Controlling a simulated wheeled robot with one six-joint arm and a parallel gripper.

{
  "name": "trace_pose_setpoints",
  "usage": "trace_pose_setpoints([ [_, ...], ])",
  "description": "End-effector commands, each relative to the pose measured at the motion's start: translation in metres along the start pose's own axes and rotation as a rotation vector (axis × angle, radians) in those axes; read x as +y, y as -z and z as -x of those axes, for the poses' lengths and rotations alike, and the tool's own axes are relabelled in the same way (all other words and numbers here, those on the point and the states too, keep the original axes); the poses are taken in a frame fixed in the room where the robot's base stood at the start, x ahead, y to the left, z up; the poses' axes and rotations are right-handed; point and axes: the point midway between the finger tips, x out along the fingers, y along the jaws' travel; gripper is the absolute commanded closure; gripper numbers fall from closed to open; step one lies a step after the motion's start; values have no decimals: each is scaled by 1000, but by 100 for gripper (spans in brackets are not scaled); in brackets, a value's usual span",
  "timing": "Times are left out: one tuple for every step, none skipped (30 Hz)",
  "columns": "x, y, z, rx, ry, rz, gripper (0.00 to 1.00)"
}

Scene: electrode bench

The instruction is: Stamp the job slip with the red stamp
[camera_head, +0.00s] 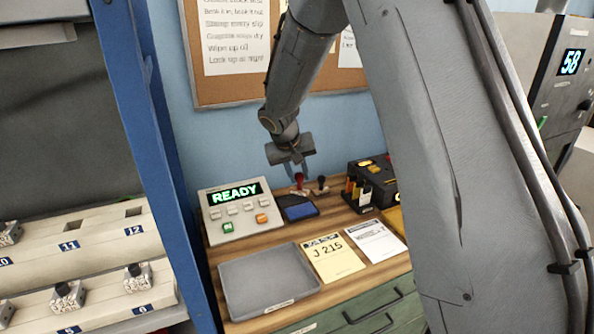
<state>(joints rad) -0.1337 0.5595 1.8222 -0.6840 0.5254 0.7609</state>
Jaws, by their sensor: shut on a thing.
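The job slip (334,261) is a pale yellow sheet marked J 215, lying flat on the wooden bench top. The red stamp (299,181) is at the back of the bench, behind a dark blue pad (300,212). My gripper (297,174) points down from above and is shut on the red stamp's handle. The stamp's base is too small to make out, so I cannot tell whether it touches what is below.
A dark-handled stamp (321,184) stands just right of the red one. A READY console (240,211) is at the left, a grey tray (268,284) in front and a white sheet (376,242) right of the slip. A black box (371,183) stands at back right.

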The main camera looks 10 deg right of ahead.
Motion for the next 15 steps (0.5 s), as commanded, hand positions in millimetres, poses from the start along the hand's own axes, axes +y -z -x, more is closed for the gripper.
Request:
trace_pose_setpoints([
  [1,-1,-4,-1,-1,-2,91],
  [2,-2,-5,-2,-2,-3,91],
  [2,-3,-8,-2,-3,-4,91],
  [2,-4,-10,-3,-3,-4,91],
  [1,-4,-12,-3,-3,-4,91],
  [1,-6,-16,-3,-3,-5,91],
  [0,-7,-18,-4,-3,-5,91],
  [-1,-8,-21,-4,-3,-6,91],
  [-2,-10,-24,-3,-2,-5,91],
  [-3,-11,-27,-3,-2,-5,91],
  [-4,-12,-30,-3,-2,-3,91],
  [-6,-13,-33,-2,-2,-3,91],
  [-7,-14,-36,-2,-1,-3,91],
  [-8,-16,-39,-2,-1,-3,91],
  [-9,-17,-42,-2,-1,-3,91],
])
